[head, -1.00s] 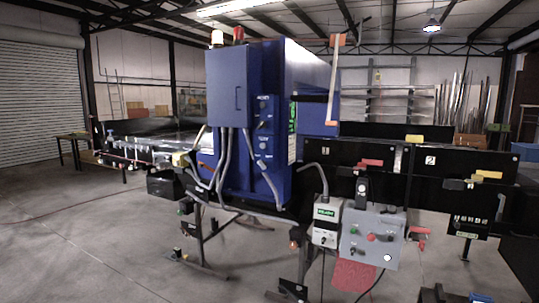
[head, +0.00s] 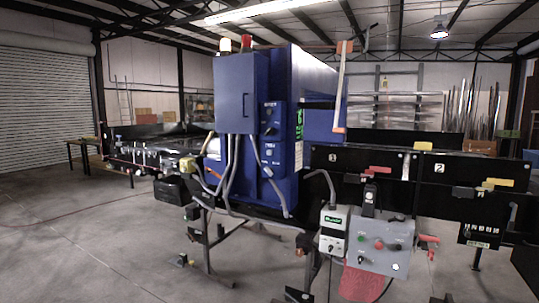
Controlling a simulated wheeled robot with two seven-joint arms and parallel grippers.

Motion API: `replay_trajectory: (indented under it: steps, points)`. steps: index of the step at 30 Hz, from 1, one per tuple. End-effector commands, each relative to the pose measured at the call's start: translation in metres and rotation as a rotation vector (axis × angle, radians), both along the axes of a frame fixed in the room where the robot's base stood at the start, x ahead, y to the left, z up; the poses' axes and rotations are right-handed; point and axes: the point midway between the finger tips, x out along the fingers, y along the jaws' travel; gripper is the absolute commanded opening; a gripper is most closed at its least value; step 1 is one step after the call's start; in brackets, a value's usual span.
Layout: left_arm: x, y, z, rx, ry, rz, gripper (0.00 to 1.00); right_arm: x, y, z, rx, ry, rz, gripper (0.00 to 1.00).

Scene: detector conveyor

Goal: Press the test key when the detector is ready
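The detector is a tall blue cabinet (head: 242,95) over the conveyor, left of the picture's middle. A pale lamp (head: 225,45) and a red lamp (head: 247,41) stand on top; I cannot tell whether either is lit. Its right face carries small labelled controls, an upper one (head: 270,118) and a lower one (head: 268,152). Their lettering is too small to read surely, so I cannot tell which is the test key. Neither gripper can be made out in the head view.
A white control box (head: 333,235) with a green label and a grey box (head: 378,248) with coloured buttons hang at the conveyor's front. A red cloth (head: 362,283) hangs below. Black conveyor panels (head: 460,172) run right. Concrete floor (head: 90,240) is open at the left front.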

Motion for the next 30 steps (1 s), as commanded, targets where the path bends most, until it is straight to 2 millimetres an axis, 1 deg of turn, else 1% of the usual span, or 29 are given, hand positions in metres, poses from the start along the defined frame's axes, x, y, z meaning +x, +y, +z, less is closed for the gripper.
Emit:
replay_trajectory:
  steps: [1,2,16,30]
  points:
    - [0.0,-0.0001,0.0,0.0,0.0,0.0,0.66,0.0001,0.0002,0.0,0.0,0.0,0.0,0.36]
    - [0.0,-0.0002,0.0,0.0,0.0,0.0,0.62,0.0001,0.0002,0.0,0.0,0.0,0.0,0.36]
    - [0.0,-0.0003,0.0,0.0,0.0,0.0,0.0,0.0001,0.0021,0.0,0.002,-0.001,-0.001,0.36]
    - [0.0001,-0.0003,0.0,0.0,0.0,0.0,0.0,0.0,0.002,-0.0001,0.002,0.0,-0.001,0.36]
